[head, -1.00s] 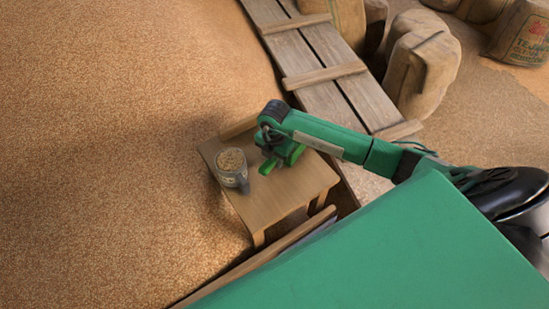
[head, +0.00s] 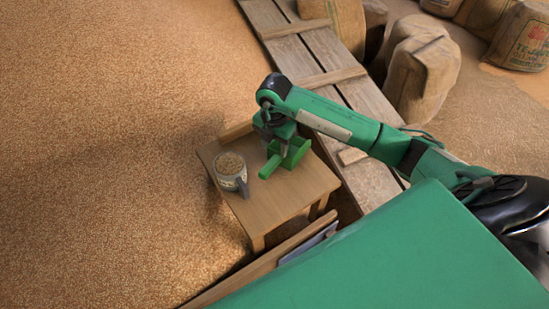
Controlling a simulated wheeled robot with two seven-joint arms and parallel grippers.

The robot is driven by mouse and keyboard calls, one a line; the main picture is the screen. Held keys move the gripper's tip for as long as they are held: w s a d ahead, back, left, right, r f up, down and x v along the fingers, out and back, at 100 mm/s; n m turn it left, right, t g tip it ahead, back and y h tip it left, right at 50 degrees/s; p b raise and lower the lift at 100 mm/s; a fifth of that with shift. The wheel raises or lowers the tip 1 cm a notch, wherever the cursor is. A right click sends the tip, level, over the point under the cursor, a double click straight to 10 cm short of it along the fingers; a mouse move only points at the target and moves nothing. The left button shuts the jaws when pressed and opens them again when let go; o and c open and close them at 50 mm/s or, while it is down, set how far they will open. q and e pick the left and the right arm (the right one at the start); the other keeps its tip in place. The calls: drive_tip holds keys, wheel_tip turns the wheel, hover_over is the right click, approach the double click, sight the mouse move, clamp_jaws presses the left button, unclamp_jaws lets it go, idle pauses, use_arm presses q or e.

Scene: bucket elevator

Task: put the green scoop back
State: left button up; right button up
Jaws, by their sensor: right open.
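The green scoop (head: 296,153) lies on the small wooden table (head: 275,205), near its far right side, with its handle toward the front left. My right gripper (head: 272,138) is open and points down just above and behind the scoop, partly covering it. Whether the fingers touch the scoop cannot be told. My left gripper is not in view.
Grain (head: 110,150) spreads at the left. A plank walkway (head: 318,75) and several sacks (head: 420,75) lie behind. The table's front part is clear.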

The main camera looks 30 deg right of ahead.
wheel_tip(320, 180, up, 4)
drive_tip(key=shift+f, duration=0.25)
drive_tip(key=shift+a, duration=0.1)
